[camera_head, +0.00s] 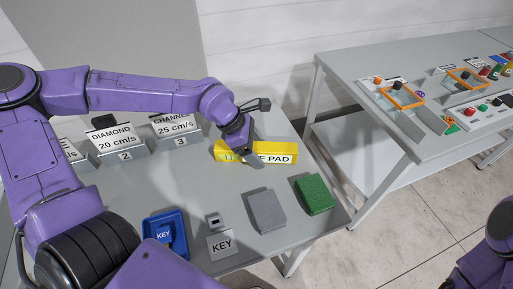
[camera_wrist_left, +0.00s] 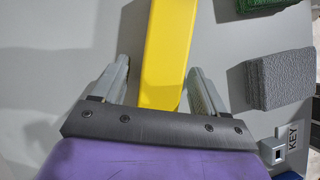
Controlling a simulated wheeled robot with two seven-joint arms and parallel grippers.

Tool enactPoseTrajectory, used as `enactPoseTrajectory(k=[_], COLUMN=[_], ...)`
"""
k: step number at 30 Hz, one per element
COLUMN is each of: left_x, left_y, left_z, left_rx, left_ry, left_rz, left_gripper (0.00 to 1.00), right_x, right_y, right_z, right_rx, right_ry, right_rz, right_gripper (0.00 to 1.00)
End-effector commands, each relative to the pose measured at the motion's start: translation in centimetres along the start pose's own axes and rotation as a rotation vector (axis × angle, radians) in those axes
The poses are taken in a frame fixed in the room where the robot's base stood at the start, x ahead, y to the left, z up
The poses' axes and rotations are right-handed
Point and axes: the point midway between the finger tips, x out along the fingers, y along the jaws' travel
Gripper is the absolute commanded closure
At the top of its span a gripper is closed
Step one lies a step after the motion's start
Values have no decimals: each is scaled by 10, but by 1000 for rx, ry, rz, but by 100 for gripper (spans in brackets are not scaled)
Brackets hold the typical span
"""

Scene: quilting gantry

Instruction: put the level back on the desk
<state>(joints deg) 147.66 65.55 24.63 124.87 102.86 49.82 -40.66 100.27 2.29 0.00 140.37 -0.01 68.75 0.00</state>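The level appears to be the yellow bar (camera_head: 284,148) on the grey desk (camera_head: 190,185); a white label ending in "PAD" shows on its front side, partly hidden by my gripper. My left gripper (camera_head: 248,158) is over the bar's middle, pointing down. In the left wrist view the yellow bar (camera_wrist_left: 170,40) runs between the two fingers of my left gripper (camera_wrist_left: 158,65), which stand apart with a gap on each side. I cannot tell whether the bar rests fully on the desk. My right arm shows only at the lower right; its gripper is out of view.
A grey block (camera_head: 266,210) and a green block (camera_head: 315,194) lie near the desk's right edge. A blue tray (camera_head: 165,235), a small grey part (camera_head: 215,222) and a KEY card (camera_head: 222,245) lie in front. Numbered sign stands (camera_head: 124,156) line the back. A second table (camera_head: 380,60) stands right.

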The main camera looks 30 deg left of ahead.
Motion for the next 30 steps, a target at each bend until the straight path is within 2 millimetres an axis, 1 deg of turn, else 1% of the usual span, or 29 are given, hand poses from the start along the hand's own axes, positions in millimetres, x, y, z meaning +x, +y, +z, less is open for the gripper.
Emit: enactPoseTrajectory(k=[4, 7, 8, 15, 18, 21, 25, 30], left_x=[-2, -12, -18, -79, -99, -113, -122, -123], left_y=[0, 1, 1, 1, 0, 0, 0, 0], left_z=[1, 3, 3, 4, 4, 3, 2, 2], left_rx=[0, -1, 0, 0, 1, 1, 0, 0], left_ry=[0, -3, -5, -9, -8, -5, -2, 0], left_rz=[1, 3, 5, 6, 2, -1, -1, 0], left_gripper=[28, 28, 28, 28, 28, 28, 28, 28], right_x=[-1, -3, -3, -8, -8, -10, -11, -11], right_y=[0, 0, 0, 1, 1, 1, 1, 1], right_z=[0, -1, -1, -3, -3, -4, -4, -4], right_rx=[0, 0, 0, 0, 0, 0, 0, 0], right_ry=[0, 0, 0, 0, 0, 0, 0, 0], right_rz=[0, 0, 0, 0, 0, 0, 0, 0], right_gripper=[100, 100, 100, 100, 100, 100, 100, 100])
